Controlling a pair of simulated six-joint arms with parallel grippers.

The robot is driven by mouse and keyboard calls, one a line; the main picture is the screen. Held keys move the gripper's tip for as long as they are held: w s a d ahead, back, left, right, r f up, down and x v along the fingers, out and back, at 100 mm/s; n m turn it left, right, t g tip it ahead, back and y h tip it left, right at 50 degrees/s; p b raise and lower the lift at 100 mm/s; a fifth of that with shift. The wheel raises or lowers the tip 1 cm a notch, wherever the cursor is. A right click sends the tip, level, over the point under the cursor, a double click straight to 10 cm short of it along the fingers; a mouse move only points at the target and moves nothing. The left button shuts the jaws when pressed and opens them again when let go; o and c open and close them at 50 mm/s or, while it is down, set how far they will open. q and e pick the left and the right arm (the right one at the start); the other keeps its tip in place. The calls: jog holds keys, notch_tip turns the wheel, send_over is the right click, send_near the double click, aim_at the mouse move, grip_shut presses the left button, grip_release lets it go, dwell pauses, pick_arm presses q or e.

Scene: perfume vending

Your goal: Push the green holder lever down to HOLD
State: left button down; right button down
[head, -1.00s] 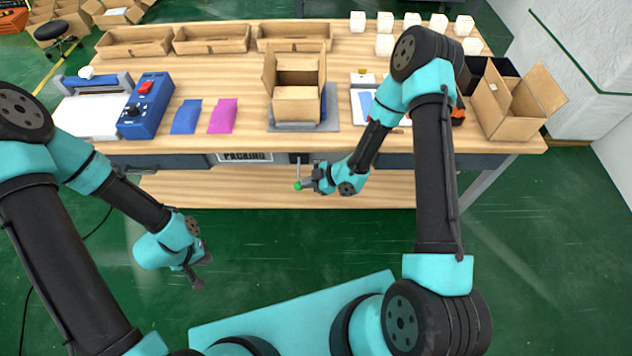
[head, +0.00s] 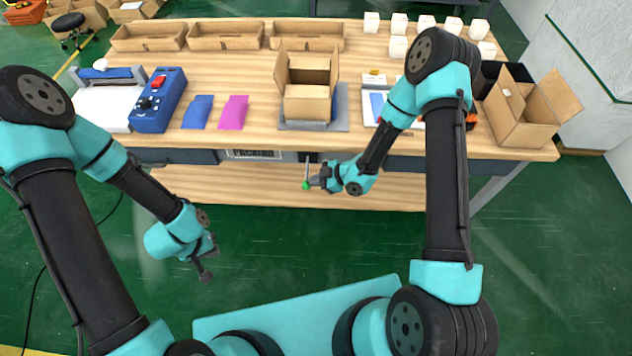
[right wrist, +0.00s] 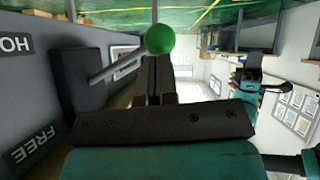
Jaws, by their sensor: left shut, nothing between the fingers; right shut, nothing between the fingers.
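The holder lever is a thin grey rod (head: 308,168) with a green ball knob (head: 306,185), sticking out from the bench front below the brown carton. In the right wrist view the green ball (right wrist: 160,38) sits just beyond my right fingertips, and the rod slants to a dark pivot block. Labels reading FREE (right wrist: 35,145) and a partly cut-off HO (right wrist: 14,46) show on the panel. My right gripper (head: 316,181) is shut and empty, its tips close beside the knob; I cannot tell whether they touch. My left gripper (head: 207,270) is shut and empty, hanging over the floor.
An open carton (head: 307,102) stands on the wooden bench (head: 240,75) above the lever. A blue control box (head: 158,100) and blue and pink sheets lie left of it. Another open carton (head: 520,118) is at right. The floor before the bench is clear.

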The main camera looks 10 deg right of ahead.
jog(key=shift+r, duration=0.1)
dwell(0.3)
jog(key=v, duration=1.4)
jog(key=shift+s, duration=0.2)
jog(key=s+f+m+g+h, duration=0.3)
jog(key=s+f+m+h, duration=0.3)
jog(key=s+m, duration=0.6)
notch_tip(320, 180, down, 2)
jog(key=m, duration=0.5)
jog(key=shift+a+f+m, duration=0.2)
jog(key=shift+a+m, duration=0.05)
jog(key=shift+m, duration=0.15)
